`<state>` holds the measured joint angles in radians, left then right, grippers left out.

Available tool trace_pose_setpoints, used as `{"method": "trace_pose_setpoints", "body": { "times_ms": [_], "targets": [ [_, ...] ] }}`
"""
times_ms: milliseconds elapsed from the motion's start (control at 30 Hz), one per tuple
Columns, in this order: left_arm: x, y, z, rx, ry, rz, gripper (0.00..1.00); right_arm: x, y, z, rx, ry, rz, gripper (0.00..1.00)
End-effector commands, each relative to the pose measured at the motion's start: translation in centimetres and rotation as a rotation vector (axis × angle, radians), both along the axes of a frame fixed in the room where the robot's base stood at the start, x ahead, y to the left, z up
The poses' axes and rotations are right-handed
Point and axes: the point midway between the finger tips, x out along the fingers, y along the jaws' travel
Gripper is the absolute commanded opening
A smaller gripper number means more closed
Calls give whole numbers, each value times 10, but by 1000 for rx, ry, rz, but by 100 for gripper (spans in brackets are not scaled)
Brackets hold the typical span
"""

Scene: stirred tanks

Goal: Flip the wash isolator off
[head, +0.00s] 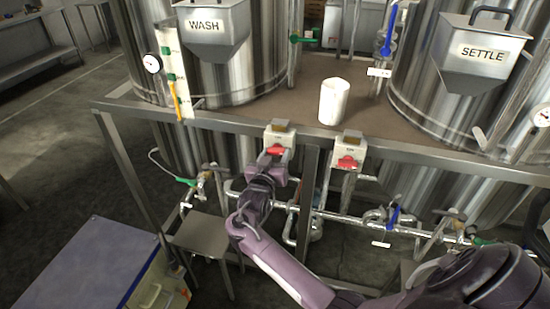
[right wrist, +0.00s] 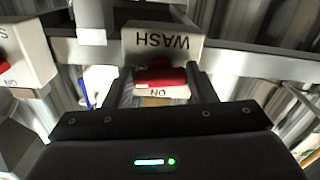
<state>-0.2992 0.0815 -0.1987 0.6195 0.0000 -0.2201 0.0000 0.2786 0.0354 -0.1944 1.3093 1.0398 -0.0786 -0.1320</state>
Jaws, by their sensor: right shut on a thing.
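The wash isolator is a pale box (head: 280,135) on the front rail of the stand, below the WASH tank. Its red handle (head: 276,150) lies crosswise on its face. In the right wrist view its WASH label (right wrist: 162,40) reads upside down, and the red handle (right wrist: 160,77) sits between my fingers, beside an ON mark (right wrist: 158,93). My right gripper (head: 270,162) is shut on the red handle; its fingers hide part of the box front. My left gripper is not in view.
A second isolator (head: 348,150) with a red handle is close on the right. A white cup (head: 334,101) stands on the brown deck above. Pipes with a blue-handled valve (head: 393,217) run below. A blue-topped cabinet (head: 90,265) stands at lower left.

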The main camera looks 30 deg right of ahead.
Motion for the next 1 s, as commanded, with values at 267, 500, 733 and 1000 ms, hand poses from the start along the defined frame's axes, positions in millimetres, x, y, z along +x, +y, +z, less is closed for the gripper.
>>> {"method": "trace_pose_setpoints", "body": {
  "times_ms": [267,500,733,1000],
  "targets": [
    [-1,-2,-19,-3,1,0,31,0,0,-1,123,-145,-1,28],
    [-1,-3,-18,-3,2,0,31,1,0,-1,122,-143,0,53],
    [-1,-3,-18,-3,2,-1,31,1,0,0,121,-142,-1,73],
    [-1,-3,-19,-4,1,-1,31,-2,5,-1,122,-142,1,73]
  ]
}}
